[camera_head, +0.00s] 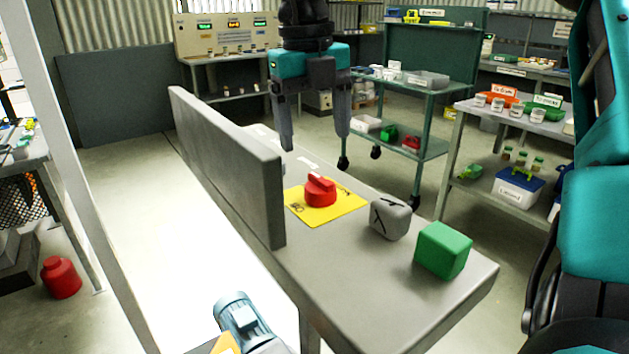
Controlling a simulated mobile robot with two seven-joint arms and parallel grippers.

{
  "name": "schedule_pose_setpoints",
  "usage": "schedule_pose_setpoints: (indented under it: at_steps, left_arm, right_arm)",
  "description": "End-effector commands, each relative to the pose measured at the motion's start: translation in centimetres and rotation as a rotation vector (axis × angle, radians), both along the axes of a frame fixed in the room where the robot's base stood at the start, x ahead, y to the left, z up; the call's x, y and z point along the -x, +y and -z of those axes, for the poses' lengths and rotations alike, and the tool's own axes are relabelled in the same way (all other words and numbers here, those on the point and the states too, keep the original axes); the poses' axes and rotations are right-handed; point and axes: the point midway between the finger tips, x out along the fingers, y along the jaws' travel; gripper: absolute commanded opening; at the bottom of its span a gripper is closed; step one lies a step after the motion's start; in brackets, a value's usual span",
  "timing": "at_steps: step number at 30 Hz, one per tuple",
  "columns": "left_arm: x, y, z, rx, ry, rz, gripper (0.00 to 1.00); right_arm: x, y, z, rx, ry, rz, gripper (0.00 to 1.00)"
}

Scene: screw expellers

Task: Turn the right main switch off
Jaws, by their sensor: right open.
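A red rotary switch knob (320,191) sits on a yellow plate (344,207) on top of a grey bench (350,285). Dark markings show on the plate beside the knob, too small to read surely. My right gripper (315,141), teal and grey, hangs from the top with its fingers pointing down. It is open and empty, appearing above and behind the knob, apart from it. My left gripper does not show.
A grey upright panel (235,165) runs along the bench's left edge, close to the switch. A grey marked cube (390,219) and a green cube (443,250) stand right of the switch. A green trolley (432,91) and a shelf table (500,185) stand behind.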

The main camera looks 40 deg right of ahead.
Motion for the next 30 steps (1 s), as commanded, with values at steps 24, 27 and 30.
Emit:
schedule_pose_setpoints:
  at_steps: [24, 27, 30]
  left_arm:
    - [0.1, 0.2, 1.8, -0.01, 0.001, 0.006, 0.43]
    - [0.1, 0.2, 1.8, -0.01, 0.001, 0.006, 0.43]
    - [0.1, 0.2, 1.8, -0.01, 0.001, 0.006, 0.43]
  right_arm:
    - [0.2, -0.7, 8.9, -0.001, -0.001, -0.001, 0.81]
    - [0.2, -0.7, 8.9, -0.001, 0.0, -0.001, 0.77]
    - [0.2, -0.7, 8.9, -0.001, 0.0, -0.001, 0.68]
